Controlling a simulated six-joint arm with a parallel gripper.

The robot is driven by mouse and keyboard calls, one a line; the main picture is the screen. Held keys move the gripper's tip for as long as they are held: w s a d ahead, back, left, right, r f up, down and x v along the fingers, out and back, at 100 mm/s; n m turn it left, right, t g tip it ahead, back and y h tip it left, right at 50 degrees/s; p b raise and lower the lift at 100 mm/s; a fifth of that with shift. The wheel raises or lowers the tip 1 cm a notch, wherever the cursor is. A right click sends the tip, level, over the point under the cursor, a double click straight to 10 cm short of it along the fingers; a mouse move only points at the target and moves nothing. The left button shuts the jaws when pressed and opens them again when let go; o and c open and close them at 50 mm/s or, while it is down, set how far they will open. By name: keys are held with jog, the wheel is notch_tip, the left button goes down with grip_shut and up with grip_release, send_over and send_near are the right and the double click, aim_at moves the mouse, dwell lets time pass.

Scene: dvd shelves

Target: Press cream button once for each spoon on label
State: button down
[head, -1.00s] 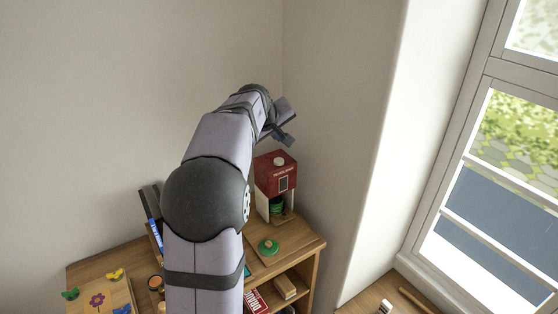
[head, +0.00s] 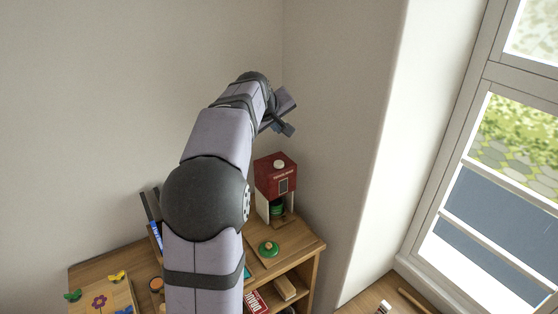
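A red and white box-shaped dispenser (head: 268,180) stands on the wooden shelf top near the corner. A round cream button (head: 279,164) sits on its red top. A small dark panel, perhaps the label, shows on its front (head: 283,185), but any spoons on it are too small to make out. A green item (head: 277,208) is in its lower opening. My gripper (head: 288,114) is above the dispenser, apart from the button. It is small and seen at an angle, so I cannot tell whether its fingers are open or shut.
A green round object with a light knob (head: 269,248) lies on the wooden shelf (head: 300,240) in front of the dispenser. A board with flower and butterfly shapes (head: 100,298) is at left. The wall corner is close behind; a window (head: 500,190) is at right.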

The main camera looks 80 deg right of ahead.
aim_at(278, 165)
dwell(0.4)
notch_tip(278, 165, down, 9)
jog(key=b, duration=0.8)
jog(key=shift+r, duration=0.2)
jog(key=shift+f, duration=0.1)
dwell(1.7)
jog(key=shift+f, duration=0.35)
jog(key=shift+f+b, duration=0.7)
jog(key=shift+b, duration=0.05)
dwell(0.8)
jog(key=shift+r, duration=0.2)
jog(key=shift+r+p, duration=0.9)
jog(key=shift+p, duration=0.1)
jog(key=shift+r, duration=0.1)
jog(key=shift+r+p, duration=2.25)
jog(key=shift+r, duration=0.2)
